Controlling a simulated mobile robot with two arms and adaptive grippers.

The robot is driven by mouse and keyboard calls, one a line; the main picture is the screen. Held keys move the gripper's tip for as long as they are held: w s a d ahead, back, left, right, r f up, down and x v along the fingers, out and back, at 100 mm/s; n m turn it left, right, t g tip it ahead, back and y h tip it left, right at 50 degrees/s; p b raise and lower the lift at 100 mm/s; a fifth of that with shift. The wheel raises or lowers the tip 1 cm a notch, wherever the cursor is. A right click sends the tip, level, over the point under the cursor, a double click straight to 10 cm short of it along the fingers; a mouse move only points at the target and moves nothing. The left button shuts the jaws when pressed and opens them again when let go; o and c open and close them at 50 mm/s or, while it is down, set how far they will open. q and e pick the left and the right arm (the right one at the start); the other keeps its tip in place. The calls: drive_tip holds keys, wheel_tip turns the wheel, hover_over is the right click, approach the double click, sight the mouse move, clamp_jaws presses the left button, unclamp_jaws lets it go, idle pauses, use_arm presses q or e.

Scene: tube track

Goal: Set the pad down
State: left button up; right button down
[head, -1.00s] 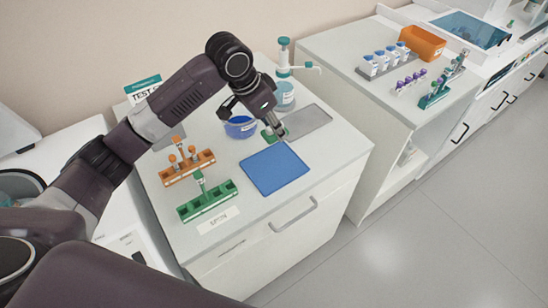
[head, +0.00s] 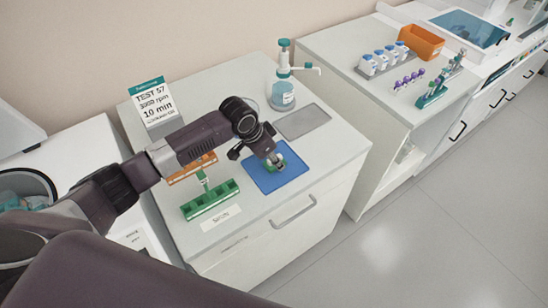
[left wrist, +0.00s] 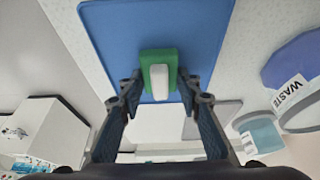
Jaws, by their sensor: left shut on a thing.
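The pad is a green block with a white grip on top; it shows in the left wrist view (left wrist: 159,68) between the fingers, and partly in the head view (head: 280,164). My left gripper (head: 274,160) is shut on it and points down over the blue mat (head: 265,183). The pad is over the mat's middle and far part; I cannot tell whether it touches the mat. The mat lies flat on the counter and fills the upper part of the left wrist view (left wrist: 205,25). My right gripper is not in view.
A green rack (head: 211,200) stands left of the mat, with an orange rack (head: 190,172) partly hidden behind my arm. A grey tray (head: 302,121) and a dispenser bottle (head: 283,92) are behind. A blue WASTE bowl (left wrist: 292,58) shows in the left wrist view.

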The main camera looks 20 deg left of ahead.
use_arm(q)
drive_tip(key=o, duration=1.1)
drive_tip(key=shift+f, duration=0.15)
drive_tip(key=shift+r, duration=0.3)
drive_tip(key=b+v, duration=0.2)
drive_tip(key=v, duration=1)
drive_tip(key=shift+f, duration=0.1)
drive_tip(key=shift+f, duration=0.1)
